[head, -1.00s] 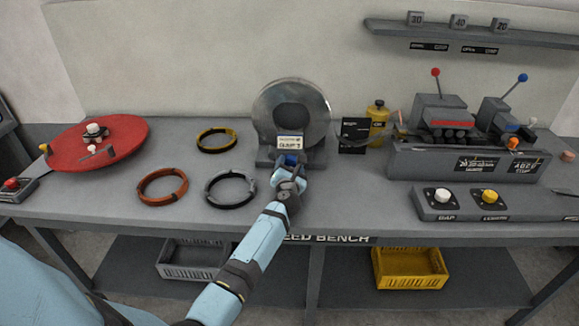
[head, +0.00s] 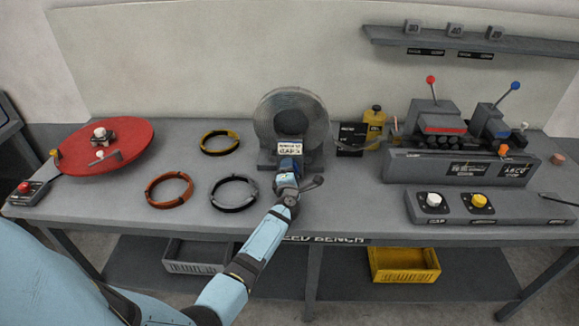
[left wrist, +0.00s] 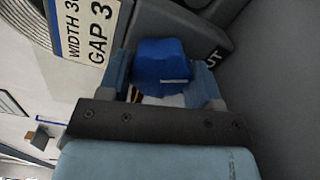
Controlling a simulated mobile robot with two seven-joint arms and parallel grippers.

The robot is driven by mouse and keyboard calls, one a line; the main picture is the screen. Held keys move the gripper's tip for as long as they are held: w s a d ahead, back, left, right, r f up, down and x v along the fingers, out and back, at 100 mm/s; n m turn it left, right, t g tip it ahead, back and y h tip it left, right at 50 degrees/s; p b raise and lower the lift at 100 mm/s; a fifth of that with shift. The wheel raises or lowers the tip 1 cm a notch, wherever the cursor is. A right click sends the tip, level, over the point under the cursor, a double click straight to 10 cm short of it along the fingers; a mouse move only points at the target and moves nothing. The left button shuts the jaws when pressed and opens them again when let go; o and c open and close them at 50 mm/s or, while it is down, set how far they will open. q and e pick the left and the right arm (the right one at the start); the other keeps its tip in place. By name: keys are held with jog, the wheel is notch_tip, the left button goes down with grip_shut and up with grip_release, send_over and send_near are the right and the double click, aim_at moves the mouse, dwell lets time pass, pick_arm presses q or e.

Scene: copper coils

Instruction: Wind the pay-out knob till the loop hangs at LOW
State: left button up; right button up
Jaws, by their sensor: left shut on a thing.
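In the left wrist view a blue knob (left wrist: 162,60) sits between the two fingers of my left gripper (left wrist: 162,85), which is shut on it. A dark plate beside the knob carries lettering of which only "UT" shows. In the head view my left gripper (head: 289,168) is at the front of the grey coil stand (head: 268,158), and hides most of the knob. A large round coil (head: 313,104) stands upright there. A thin strip (head: 395,124) shows by the machine at the right; I cannot tell how low any loop hangs. My right gripper is not in view.
A red turntable (head: 128,150) is at the left. Yellow (head: 220,152), orange (head: 169,205) and black-and-grey (head: 233,208) rings lie on the bench. A lever machine (head: 460,168) and a panel with white (head: 433,199) and yellow (head: 479,200) buttons stand at the right.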

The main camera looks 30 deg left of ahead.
pick_arm(q)
jog(key=shift+r+m+p, duration=0.1)
jog(key=shift+m+p, duration=0.45)
jog(key=shift+m, duration=0.45)
jog(key=o, duration=0.7)
jog(key=shift+o, duration=1.1)
jog(key=shift+s+d, duration=0.1)
